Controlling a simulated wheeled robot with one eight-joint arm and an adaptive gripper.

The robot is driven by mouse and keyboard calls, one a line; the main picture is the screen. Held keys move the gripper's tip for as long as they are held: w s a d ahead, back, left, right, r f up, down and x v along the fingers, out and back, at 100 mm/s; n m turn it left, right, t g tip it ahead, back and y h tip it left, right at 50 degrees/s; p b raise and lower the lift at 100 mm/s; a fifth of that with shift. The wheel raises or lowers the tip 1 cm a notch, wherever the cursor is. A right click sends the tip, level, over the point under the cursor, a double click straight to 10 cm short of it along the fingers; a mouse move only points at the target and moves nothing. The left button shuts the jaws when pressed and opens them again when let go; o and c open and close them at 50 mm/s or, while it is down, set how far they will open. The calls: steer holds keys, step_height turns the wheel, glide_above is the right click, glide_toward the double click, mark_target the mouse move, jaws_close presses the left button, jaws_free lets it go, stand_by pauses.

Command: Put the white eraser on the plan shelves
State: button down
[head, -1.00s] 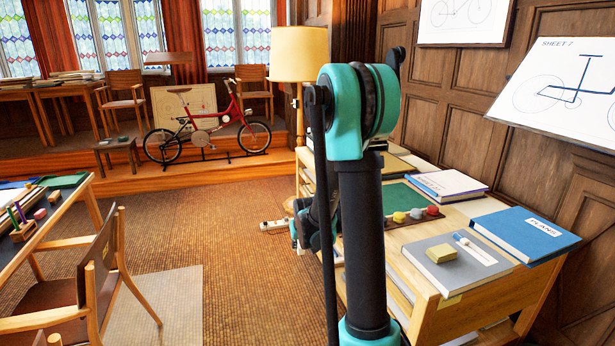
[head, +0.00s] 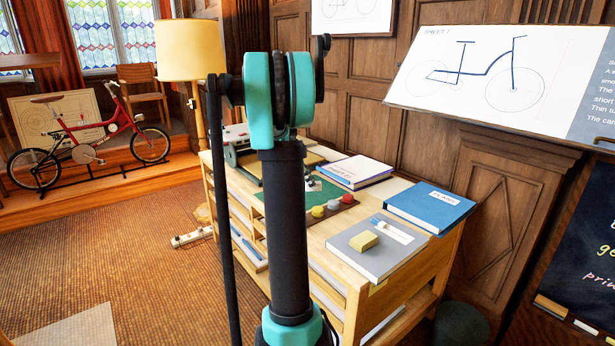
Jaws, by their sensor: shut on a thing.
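My gripper is not visible; my own upright arm stands in the middle of the head view and hides what is behind it. I cannot make out a white eraser. The wooden plan shelves (head: 345,296) stand right of centre, with open shelves along the left side and front. A yellow block (head: 363,240) lies on a grey binder (head: 350,256) on their top. The binder also bears a pale label and a blue-and-white item.
A blue PLANS binder (head: 431,205), a white-covered book (head: 356,169) and a dark tray (head: 343,206) with coloured pieces occupy the top. A lamp (head: 191,55) stands behind. A power strip (head: 192,237) lies on the floor. A dark bin (head: 461,325) is at right.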

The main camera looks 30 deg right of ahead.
steer(key=shift+s+d+r+m, duration=0.2)
steer(key=shift+s+d+m, duration=0.1)
steer(key=shift+d, duration=0.05)
step_height(320, 180, down, 20)
steer(key=shift+r, duration=0.15)
steer(key=c, duration=1.3)
jaws_free()
steer(key=shift+c, duration=0.2)
steer(key=v, duration=1.2)
steer(key=s+a+f+n+t+y, duration=0.1)
steer(key=s+a+f+n+t, duration=0.1)
steer(key=s+a+n, duration=0.5)
steer(key=s+a+f+n+t+y, duration=0.2)
steer(key=s+a+n, duration=0.6)
steer(key=a, duration=0.5)
steer(key=s+a+f+n+t+y, duration=0.2)
steer(key=s+a+f+n+t, duration=0.1)
steer(key=s+a+n, duration=0.4)
steer(key=a+n, duration=0.2)
steer(key=a, duration=0.2)
steer(key=shift+s, duration=0.25)
